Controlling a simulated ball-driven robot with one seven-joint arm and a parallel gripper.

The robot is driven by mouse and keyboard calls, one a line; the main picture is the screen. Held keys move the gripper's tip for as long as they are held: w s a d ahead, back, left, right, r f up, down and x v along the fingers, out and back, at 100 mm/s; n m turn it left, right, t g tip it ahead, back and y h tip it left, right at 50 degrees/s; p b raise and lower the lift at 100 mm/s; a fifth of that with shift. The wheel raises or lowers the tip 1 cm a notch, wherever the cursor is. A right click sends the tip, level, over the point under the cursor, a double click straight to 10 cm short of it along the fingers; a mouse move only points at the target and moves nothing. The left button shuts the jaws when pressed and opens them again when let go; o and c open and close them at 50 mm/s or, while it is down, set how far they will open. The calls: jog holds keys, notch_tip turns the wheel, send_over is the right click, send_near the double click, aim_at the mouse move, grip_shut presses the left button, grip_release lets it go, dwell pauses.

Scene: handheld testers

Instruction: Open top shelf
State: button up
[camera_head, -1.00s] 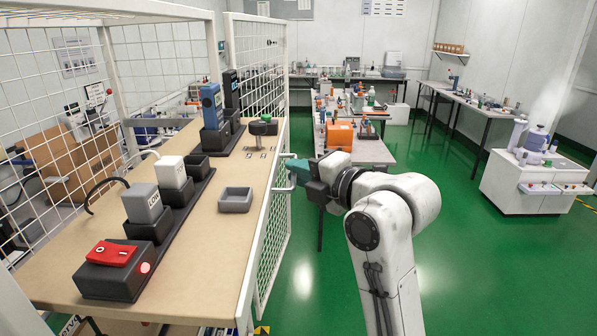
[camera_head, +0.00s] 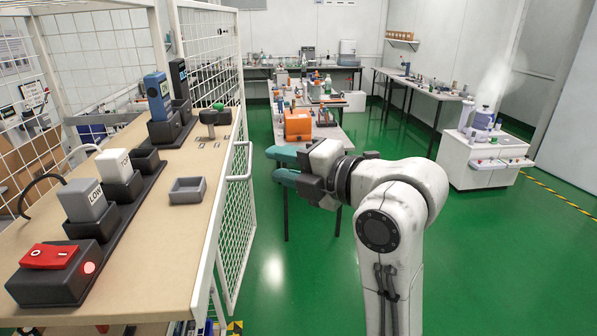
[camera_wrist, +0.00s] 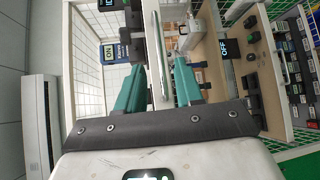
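The shelf unit is a white-framed wire-mesh cage at the left. Its top shelf board (camera_head: 165,235) is in plain view and carries testers. A mesh panel (camera_head: 236,215) with a white bar handle (camera_head: 250,175) hangs at the front edge, below board level. Another mesh panel (camera_head: 208,55) stands upright at the far end. My gripper (camera_head: 275,165) has teal fingers and is to the right of the handle, apart from it. In the wrist view the fingers (camera_wrist: 160,90) are spread, with a pale bar visible through the gap; its depth is unclear.
On the board are a red-switch box (camera_head: 48,257), grey and white testers, a blue tester (camera_head: 158,97) and a small grey tray (camera_head: 187,190). A bench with an orange box (camera_head: 298,123) stands beyond my gripper. Green floor (camera_head: 480,260) is clear at the right.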

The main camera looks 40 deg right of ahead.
jog(key=s+r+p, duration=0.1)
jog(key=p, duration=0.2)
jog(key=shift+s+p, duration=0.1)
jog(key=shift+p, duration=0.25)
jog(key=p, duration=0.3)
jog(key=shift+s, duration=0.2)
jog(key=shift+s+d+p, duration=0.1)
jog(key=shift+s+p, duration=0.15)
jog(key=shift+p, duration=0.9)
jog(key=p, duration=0.2)
jog(key=s+p, duration=0.1)
jog(key=p, duration=0.1)
jog(key=shift+s+d+f, duration=0.15)
jog(key=shift+s, duration=0.1)
jog(key=shift+f, duration=0.1)
